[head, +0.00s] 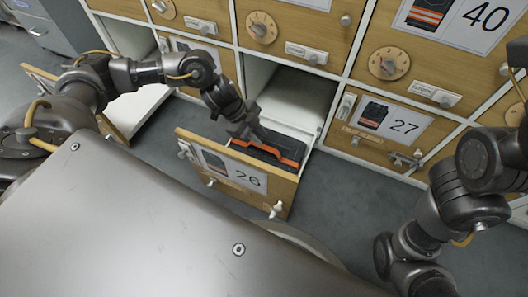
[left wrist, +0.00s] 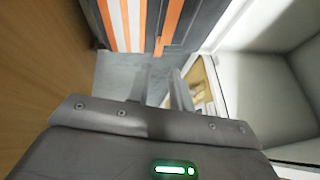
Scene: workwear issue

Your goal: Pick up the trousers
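The trousers (head: 275,150) lie folded in the pulled-out drawer (head: 238,178) labelled 26. They are dark with an orange stripe along the near edge. In the left wrist view the dark cloth with orange and white stripes (left wrist: 128,22) fills the top middle. My left gripper (head: 250,135) is at the left end of the trousers, pointing down at the drawer. In the left wrist view its two fingers (left wrist: 160,76) stand apart with nothing seen between them; whether they touch the cloth is unclear. My right arm is at the right of the head view, but its gripper is out of frame.
A cabinet of wooden drawers with dials and handles stands behind, including drawer 27 (head: 385,120) and drawer 40 (head: 450,20), both shut. Another drawer (head: 115,130) stands open at the left, behind my left arm. Grey floor (head: 350,205) lies clear right of drawer 26.

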